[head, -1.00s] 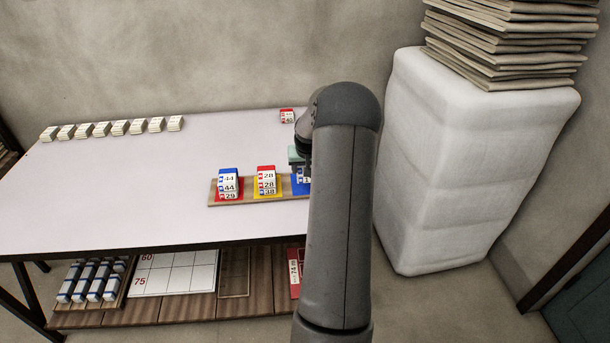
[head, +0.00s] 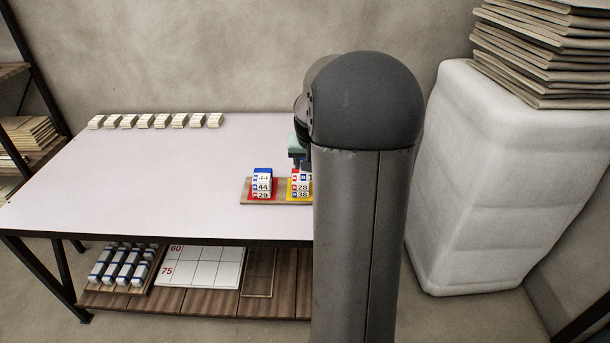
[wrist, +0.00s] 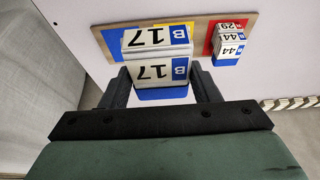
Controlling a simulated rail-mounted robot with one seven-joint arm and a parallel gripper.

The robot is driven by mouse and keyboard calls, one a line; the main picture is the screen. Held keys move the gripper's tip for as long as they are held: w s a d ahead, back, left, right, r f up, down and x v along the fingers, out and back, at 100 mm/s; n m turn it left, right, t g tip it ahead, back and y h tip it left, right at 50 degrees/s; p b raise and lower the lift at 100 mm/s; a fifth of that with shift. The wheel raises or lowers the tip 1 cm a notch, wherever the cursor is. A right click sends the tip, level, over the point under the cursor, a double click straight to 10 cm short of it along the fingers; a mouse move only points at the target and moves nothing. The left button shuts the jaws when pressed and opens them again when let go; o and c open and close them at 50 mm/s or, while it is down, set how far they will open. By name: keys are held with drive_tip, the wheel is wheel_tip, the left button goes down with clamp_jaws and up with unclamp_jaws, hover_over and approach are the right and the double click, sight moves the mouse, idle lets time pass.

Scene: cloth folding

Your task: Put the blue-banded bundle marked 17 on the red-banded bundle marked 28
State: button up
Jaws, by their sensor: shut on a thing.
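The bundle marked 17 (wrist: 150,73), white with a blue band, is between the two fingers of my gripper (wrist: 160,84), which is shut on it. In the head view, my gripper (head: 299,152) is over the yellow square, and only part of the held bundle shows beside my arm. The red-banded bundle marked 28 (head: 302,187) lies on a bundle marked 38 (head: 302,195) on that square. The held bundle appears just above the 28; I cannot tell whether they touch. In the wrist view, it hides the 28.
A wooden board (head: 246,192) carries the coloured squares. A stack with 44 (head: 263,186) over 29 stands on the red square, close beside. The blue square (wrist: 114,42) looks bare where visible. Several white bundles (head: 155,121) line the table's back. My arm hides the table's right end.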

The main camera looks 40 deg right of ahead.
drive_tip(key=w+d+f+p, duration=0.1)
drive_tip(key=w+d+f, duration=0.1)
drive_tip(key=w, duration=0.2)
drive_tip(key=w+d+f, duration=0.1)
drive_tip(key=w+f, duration=0.2)
drive_tip(key=w, duration=0.1)
drive_tip(key=w+d+f+p, duration=0.1)
drive_tip(key=w+d+f, duration=0.1)
drive_tip(key=w, duration=0.1)
drive_tip(key=shift+w+d+f+p, duration=0.3)
drive_tip(key=shift+w+d+f, duration=0.05)
drive_tip(key=shift+w+f, duration=0.05)
drive_tip(key=shift+w+d+f, duration=0.3)
drive_tip(key=shift+w+f, duration=0.2)
drive_tip(key=shift+f, duration=1.7)
drive_tip(key=shift+f, duration=0.1)
drive_tip(key=shift+f, duration=0.15)
drive_tip(key=o, duration=0.9)
drive_tip(key=shift+o, duration=0.5)
